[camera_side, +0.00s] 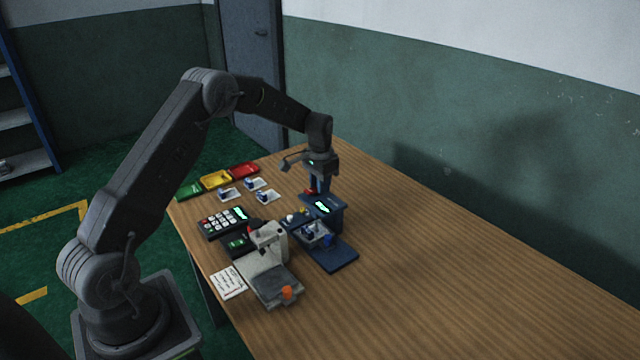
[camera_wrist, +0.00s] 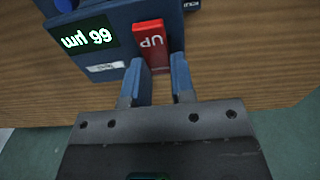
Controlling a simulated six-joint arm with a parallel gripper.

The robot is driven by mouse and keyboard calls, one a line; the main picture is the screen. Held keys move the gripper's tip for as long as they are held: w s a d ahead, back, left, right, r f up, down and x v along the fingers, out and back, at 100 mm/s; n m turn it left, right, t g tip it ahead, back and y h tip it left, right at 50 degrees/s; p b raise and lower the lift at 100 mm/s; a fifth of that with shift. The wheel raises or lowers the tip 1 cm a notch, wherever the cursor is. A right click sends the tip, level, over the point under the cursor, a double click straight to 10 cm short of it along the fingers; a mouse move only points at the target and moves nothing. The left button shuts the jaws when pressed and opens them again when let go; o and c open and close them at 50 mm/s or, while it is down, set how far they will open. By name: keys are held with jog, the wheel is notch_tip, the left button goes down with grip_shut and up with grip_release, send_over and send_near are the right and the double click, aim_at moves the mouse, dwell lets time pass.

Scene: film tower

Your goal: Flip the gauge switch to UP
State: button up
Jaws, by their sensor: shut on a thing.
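The dark blue gauge (camera_side: 333,217) stands on the wooden table. Its lit display (camera_side: 322,206) also shows in the wrist view (camera_wrist: 88,38), with its digits upside down. The gauge's red switch (camera_wrist: 149,45) carries the word UP, which also reads upside down in the wrist view. My gripper (camera_wrist: 159,64) has its blue fingers shut on the red switch, with the switch's far part showing beyond the fingertips. In the side view my gripper (camera_side: 317,190) points down at the back of the gauge, and a bit of red shows beside the fingers.
A pale machine (camera_side: 272,245) with an orange knob (camera_side: 287,292) stands left of the gauge. A keypad (camera_side: 225,220), a note card (camera_side: 228,284) and green (camera_side: 190,190), yellow (camera_side: 216,179) and red (camera_side: 245,169) trays lie further left. The table's right side is clear.

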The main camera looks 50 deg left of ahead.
jog(key=shift+s+r+t, duration=0.1)
jog(key=shift+s+t, duration=0.05)
jog(key=shift+t, duration=0.35)
grip_shut()
jog(key=t, duration=0.3)
jog(key=shift+s+d+r, duration=0.15)
jog(key=shift+s+r, duration=0.05)
jog(key=shift+s, duration=0.05)
jog(key=shift+t, duration=0.4)
jog(key=o, duration=0.8)
grip_release()
jog(key=shift+o, duration=0.2)
jog(key=shift+s+r, duration=0.1)
jog(key=shift+r, duration=0.05)
jog(key=v, duration=1.3)
jog(key=shift+s+r, duration=0.2)
jog(key=shift+s, duration=0.05)
